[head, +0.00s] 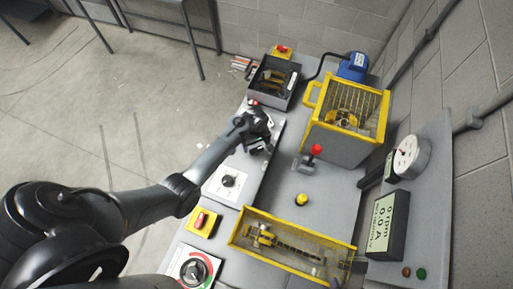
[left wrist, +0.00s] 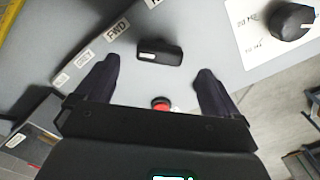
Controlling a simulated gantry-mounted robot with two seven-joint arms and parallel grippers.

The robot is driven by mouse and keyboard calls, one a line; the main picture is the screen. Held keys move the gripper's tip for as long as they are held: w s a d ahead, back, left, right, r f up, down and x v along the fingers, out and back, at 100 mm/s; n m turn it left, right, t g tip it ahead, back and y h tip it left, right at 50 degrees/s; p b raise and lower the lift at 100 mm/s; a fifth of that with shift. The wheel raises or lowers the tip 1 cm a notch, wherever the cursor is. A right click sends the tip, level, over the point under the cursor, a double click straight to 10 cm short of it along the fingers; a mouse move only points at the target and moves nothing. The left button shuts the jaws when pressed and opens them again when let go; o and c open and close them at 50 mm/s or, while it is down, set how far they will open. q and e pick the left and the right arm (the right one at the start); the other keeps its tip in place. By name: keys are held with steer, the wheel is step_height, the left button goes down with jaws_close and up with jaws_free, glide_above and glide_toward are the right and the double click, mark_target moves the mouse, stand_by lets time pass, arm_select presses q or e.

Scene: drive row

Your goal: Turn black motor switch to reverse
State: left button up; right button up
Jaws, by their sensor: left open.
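The black motor switch (left wrist: 160,51) is a rounded bar knob with a white mark, lying on a grey panel in the left wrist view. In the head view my left gripper (head: 258,138) is over the far part of the panel and hides the switch.
A red button (left wrist: 160,103) is between my fingers. A black dial knob (left wrist: 290,22) is to the right. In the head view, a dark open box (head: 272,82), a yellow caged machine (head: 345,115) and a red-topped lever (head: 315,150) surround the panel.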

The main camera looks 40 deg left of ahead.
mark_target(256, 149)
arm_select(q)
steer(key=shift+f+b, duration=0.3)
steer(key=shift+f, duration=1.85)
steer(key=shift+c, duration=0.4)
steer(key=c, duration=1)
